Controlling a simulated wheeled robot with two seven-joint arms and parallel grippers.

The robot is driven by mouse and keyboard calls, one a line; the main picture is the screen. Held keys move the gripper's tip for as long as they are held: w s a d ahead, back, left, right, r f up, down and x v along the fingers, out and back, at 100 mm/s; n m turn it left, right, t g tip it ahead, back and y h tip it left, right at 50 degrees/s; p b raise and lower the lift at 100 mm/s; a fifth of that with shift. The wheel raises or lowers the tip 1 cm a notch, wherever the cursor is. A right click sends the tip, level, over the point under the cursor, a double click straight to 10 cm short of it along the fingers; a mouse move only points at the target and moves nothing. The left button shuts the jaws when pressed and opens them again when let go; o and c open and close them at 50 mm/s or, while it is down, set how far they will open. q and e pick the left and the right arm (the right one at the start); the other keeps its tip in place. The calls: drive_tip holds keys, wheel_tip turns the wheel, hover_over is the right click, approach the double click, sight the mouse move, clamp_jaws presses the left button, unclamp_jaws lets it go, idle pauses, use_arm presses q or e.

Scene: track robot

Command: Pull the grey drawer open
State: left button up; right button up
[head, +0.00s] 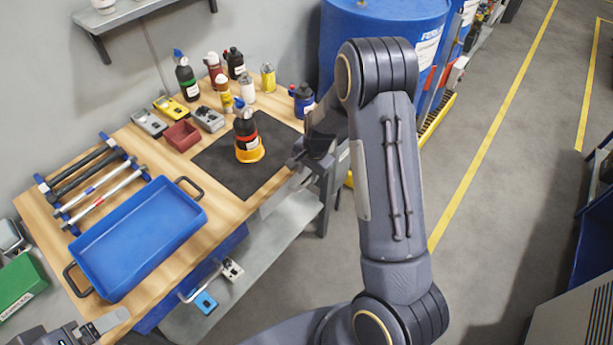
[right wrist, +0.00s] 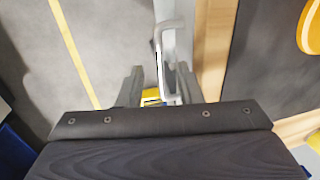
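The grey drawer's front (right wrist: 184,40) shows as a narrow light strip under the wooden table edge in the right wrist view, with a pale bar handle (right wrist: 158,55) standing out from it. In the head view the drawer front (head: 284,192) is partly hidden by my right arm. My right gripper (head: 302,163) is at the table's front edge. In the right wrist view its two fingers (right wrist: 160,88) are apart, with the lower end of the handle between them. I cannot tell whether they touch it. My left gripper (head: 92,328) is partly in view at the bottom left; its opening is unclear.
The wooden table (head: 232,207) carries a blue tray (head: 140,240), hammers, bottles and a dark mat (head: 215,160). A blue drawer (head: 165,310) with a handle sits under the table. A blue barrel (head: 375,35) stands behind my right arm.

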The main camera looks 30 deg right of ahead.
sight(305, 184)
drive_tip(key=shift+w+a+f, duration=0.1)
drive_tip(key=shift+w+f, duration=0.1)
drive_tip(key=shift+f, duration=1)
drive_tip(key=shift+w+f, duration=0.2)
drive_tip(key=shift+f, duration=0.95)
drive_tip(key=shift+c, duration=0.2)
clamp_jaws()
